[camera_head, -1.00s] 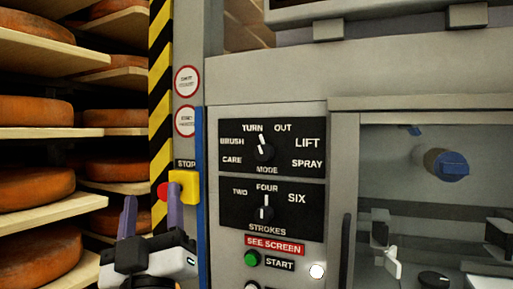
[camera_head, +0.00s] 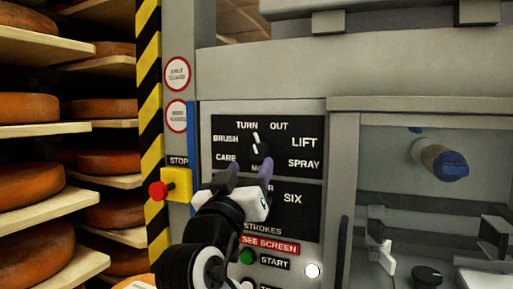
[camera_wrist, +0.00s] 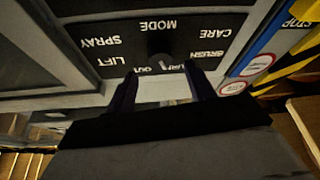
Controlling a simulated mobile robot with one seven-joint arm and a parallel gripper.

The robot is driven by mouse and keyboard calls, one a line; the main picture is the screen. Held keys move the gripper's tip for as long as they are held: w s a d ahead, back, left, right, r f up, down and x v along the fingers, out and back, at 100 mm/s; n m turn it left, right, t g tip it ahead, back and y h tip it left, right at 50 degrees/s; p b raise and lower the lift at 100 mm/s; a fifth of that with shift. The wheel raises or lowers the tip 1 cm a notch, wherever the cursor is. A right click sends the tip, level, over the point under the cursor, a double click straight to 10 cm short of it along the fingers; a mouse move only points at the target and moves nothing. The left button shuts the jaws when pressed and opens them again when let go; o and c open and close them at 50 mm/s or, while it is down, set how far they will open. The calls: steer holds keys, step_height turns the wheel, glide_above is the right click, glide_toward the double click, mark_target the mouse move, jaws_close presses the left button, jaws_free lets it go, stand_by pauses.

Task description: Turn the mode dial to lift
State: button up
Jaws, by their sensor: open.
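The mode dial (camera_head: 260,150) is a black knob with a white pointer line on the black mode panel (camera_head: 285,177). The pointer leans slightly left of straight up, by the word TURN. The LIFT label (camera_head: 304,142) is at the panel's upper right. My gripper (camera_head: 251,167) is open in front of the panel's lower part, its purple fingers just below the dial. In the wrist view, where the labels appear upside down, the dark dial (camera_wrist: 160,64) shows between the finger lines of my gripper (camera_wrist: 160,80). I cannot tell whether the fingers touch it.
My arm partly hides the strokes panel (camera_head: 305,215) below. A yellow stop box (camera_head: 178,185) with a red button stands to the left. A green start button (camera_head: 247,256) is below. Shelves with cheese wheels (camera_head: 30,187) are at far left, and a glazed chamber (camera_head: 400,200) is at right.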

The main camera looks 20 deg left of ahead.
mark_target(257, 155)
steer(key=p+x, duration=0.1)
steer(key=x, duration=0.4)
steer(key=shift+w+r, duration=0.1)
steer(key=shift+w, duration=0.25)
steer(key=c, duration=1)
steer(key=shift+o, duration=0.2)
steer(key=shift+m, duration=0.3)
